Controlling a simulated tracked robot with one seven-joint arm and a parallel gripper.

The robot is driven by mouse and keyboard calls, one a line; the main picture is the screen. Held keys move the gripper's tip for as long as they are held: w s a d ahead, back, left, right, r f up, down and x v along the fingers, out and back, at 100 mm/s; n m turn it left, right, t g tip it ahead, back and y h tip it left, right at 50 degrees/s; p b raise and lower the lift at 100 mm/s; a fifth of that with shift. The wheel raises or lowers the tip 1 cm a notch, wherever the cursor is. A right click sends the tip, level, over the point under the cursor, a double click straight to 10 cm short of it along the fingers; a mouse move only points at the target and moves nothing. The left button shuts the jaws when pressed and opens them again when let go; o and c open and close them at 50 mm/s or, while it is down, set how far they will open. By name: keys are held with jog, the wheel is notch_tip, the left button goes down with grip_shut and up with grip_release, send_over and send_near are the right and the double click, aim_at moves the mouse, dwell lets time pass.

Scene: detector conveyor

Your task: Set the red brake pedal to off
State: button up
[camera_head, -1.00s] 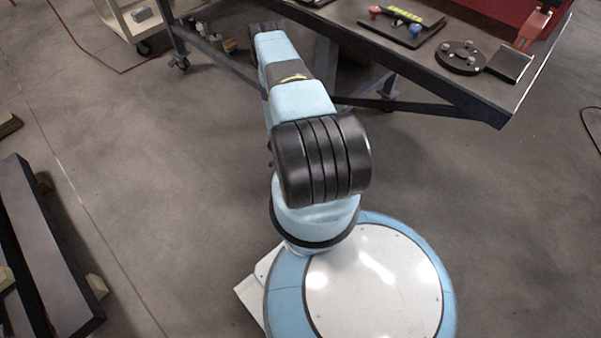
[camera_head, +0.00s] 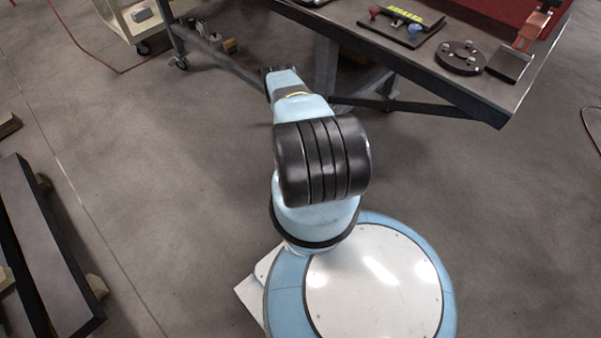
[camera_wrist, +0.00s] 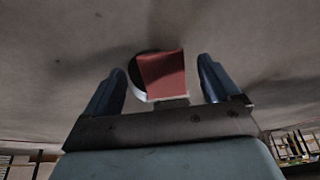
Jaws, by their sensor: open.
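The red brake pedal (camera_wrist: 163,75) is a flat red plate at the centre of the wrist view. It is in front of a round dark and white wheel (camera_wrist: 139,93). My gripper (camera_wrist: 162,66) is open, with one blue-grey finger on each side of the pedal in the picture. Gaps show between the pedal and both fingers, and I cannot tell how far the pedal lies beyond the tips. In the head view my own arm hides the gripper, and the pedal is not seen there.
A dark wheeled table (camera_head: 455,95) stands at the upper right, with a tray (camera_head: 402,25) and a round black fixture (camera_head: 460,57) on top. Its brace (camera_head: 415,109) runs low beside my arm. Dark beams (camera_head: 45,245) lie at the left. Open floor (camera_head: 165,140) lies between.

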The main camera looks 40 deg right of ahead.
jog(key=shift+x, duration=1.1)
jog(key=c, duration=1.5)
jog(key=shift+a, duration=0.15)
